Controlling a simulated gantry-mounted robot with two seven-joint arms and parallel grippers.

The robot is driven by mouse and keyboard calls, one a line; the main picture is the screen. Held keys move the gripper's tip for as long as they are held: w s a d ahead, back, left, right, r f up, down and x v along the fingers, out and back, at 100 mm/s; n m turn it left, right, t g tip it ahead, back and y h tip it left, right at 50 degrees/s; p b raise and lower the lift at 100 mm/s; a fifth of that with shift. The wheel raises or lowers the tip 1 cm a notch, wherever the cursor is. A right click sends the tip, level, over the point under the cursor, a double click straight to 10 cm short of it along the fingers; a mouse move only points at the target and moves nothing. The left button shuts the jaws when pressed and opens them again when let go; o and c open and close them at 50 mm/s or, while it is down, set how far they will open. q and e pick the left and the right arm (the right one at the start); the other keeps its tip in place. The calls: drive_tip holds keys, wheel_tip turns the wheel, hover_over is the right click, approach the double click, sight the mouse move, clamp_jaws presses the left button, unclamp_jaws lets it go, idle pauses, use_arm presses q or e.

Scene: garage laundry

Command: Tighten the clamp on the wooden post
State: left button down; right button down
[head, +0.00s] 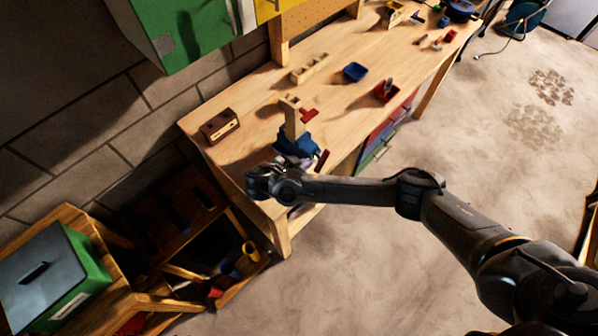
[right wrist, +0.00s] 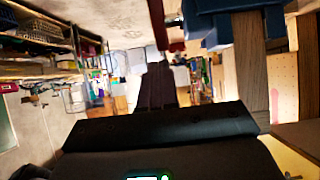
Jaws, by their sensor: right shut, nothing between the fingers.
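The wooden post (head: 292,117) stands upright near the front edge of the bench. A blue clamp body (head: 297,143) sits at its foot, and a red piece (head: 309,115) juts from the post's right side. A red handle (head: 322,160) slants below the blue body. My right gripper (head: 264,183) is beside the clamp at the bench's front corner, its fingers hard to make out. In the right wrist view its dark fingers (right wrist: 156,30) are shut and empty, close beside a red bar (right wrist: 173,38); contact is unclear. The blue body (right wrist: 230,22) and a wooden length (right wrist: 251,65) are to their right. My left gripper is not in view.
A green-sided crate (head: 55,275) and open shelf stand at lower left.

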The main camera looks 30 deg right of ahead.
sight(325, 156)
drive_tip(key=b+x, duration=0.6)
drive_tip(key=x, duration=0.1)
drive_tip(key=shift+f, duration=0.25)
drive_tip(key=shift+d, duration=0.35)
drive_tip(key=shift+w+d+f, duration=0.15)
drive_tip(key=shift+d+f, duration=0.15)
drive_tip(key=shift+d, duration=0.1)
drive_tip(key=shift+p, duration=0.3)
